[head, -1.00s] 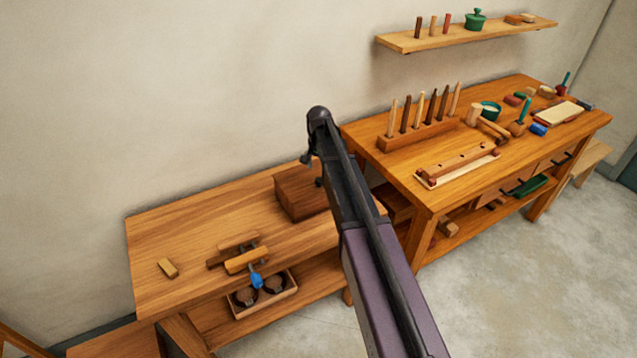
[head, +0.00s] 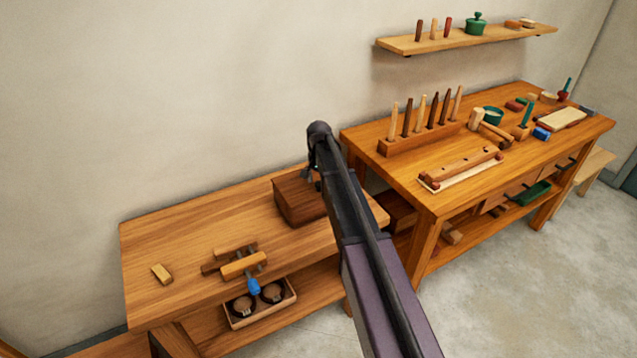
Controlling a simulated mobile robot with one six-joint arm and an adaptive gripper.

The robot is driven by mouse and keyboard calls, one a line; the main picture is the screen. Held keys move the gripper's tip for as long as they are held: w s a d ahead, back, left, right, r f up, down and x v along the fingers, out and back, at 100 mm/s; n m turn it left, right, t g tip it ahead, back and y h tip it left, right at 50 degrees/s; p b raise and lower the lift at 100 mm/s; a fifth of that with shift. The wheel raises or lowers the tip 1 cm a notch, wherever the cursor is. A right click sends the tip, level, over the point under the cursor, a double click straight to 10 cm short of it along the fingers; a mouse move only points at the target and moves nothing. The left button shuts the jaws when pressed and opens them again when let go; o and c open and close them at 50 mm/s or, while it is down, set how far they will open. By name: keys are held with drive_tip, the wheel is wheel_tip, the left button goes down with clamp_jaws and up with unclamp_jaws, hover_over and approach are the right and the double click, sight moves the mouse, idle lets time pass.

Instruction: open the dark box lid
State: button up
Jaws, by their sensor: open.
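The dark box (head: 300,200) is a brown wooden box on the lower bench, close to the wall at the bench's right part. Its lid looks shut, lying flat on top. My arm crosses in front of the box's right side and hides that part. My gripper (head: 313,176) is small and dark in the head view, hanging at the end of the arm over the box's back right area. It is open, with nothing seen between its fingers. Whether it touches the lid cannot be told.
The lower bench (head: 180,235) also bears a clamp (head: 240,265) and a small wood block (head: 162,273). A tray (head: 262,306) sits below. The higher workbench (head: 400,175) at right holds a rack of tools (head: 425,135). The bench's left part is mostly clear.

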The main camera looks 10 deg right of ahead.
clamp_jaws()
drive_tip(key=shift+r, duration=0.1)
